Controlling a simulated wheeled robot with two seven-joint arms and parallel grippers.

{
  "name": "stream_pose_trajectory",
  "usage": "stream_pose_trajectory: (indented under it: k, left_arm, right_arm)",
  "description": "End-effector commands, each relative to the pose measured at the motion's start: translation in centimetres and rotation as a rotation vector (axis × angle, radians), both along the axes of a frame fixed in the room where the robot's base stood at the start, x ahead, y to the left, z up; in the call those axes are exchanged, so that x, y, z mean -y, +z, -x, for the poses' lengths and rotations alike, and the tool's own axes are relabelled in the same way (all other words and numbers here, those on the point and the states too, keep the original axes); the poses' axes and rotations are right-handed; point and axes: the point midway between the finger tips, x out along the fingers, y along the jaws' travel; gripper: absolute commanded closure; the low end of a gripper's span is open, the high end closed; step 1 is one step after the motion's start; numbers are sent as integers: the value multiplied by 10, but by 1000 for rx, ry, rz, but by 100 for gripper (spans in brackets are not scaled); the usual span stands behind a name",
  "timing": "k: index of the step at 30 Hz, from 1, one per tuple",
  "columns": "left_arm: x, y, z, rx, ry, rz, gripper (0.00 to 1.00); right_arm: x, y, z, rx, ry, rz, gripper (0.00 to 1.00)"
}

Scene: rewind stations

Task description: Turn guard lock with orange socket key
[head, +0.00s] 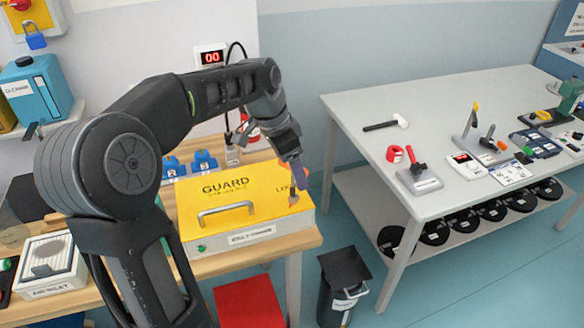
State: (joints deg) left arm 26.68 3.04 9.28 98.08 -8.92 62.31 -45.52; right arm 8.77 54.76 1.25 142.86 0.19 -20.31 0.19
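The yellow guard box (215,222) lies on the wooden bench, with a grey handle on top and "GUARD" and "LOCK" printed on it. My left gripper (298,180) reaches down over the box's right end, beside the "LOCK" print. Orange parts of the socket key (283,165) show on both sides of the gripper fingers, which appear to be closed around it. A brownish tip (293,198) shows below the fingers at the lid; I cannot tell whether it is the key's end or the lock. The fingers hide most of the key and the lock. My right gripper is out of view.
Blue numbered blocks (204,160) stand behind the box, near a red digital display (211,57). A white air inlet box (50,258) is at left. A black bin (343,285) and red box (248,302) stand below. A grey table (360,110) with tools is at right.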

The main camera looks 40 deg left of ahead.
Motion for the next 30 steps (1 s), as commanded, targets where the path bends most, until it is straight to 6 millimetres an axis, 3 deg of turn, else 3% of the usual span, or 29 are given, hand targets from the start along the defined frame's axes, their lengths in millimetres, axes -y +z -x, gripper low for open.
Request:
stream_pose_trajectory:
  k: [21, 30]
  left_arm:
    - [1, 42, -1, 3, 0, 1, 72]
    - [1, 45, -1, 3, 0, 1, 72]
  right_arm:
    - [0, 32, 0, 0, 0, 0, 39]
    - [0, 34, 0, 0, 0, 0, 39]
